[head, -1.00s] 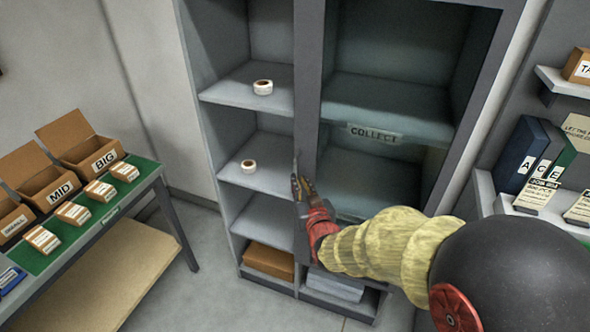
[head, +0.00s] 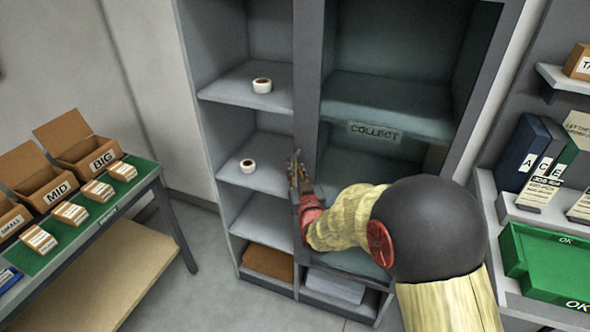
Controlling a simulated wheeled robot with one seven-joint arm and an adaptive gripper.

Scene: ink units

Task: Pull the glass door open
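The glass door (head: 398,88) covers the right half of a tall grey cabinet. It has a dark grey frame (head: 308,70), and shelves show through its tinted pane. It appears shut. My gripper (head: 294,168) is at the left upright of the door frame, about mid-height, where a thin dark handle showed earlier. The gripper now overlaps the handle. Whether the fingers touch it or close around it is too small to tell. My arm hides the lower right part of the door.
A green-topped table (head: 128,196) with boxes stands at left. At right are shelves with binders (head: 527,150) and a green tray (head: 548,262). Some floor is clear in front.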

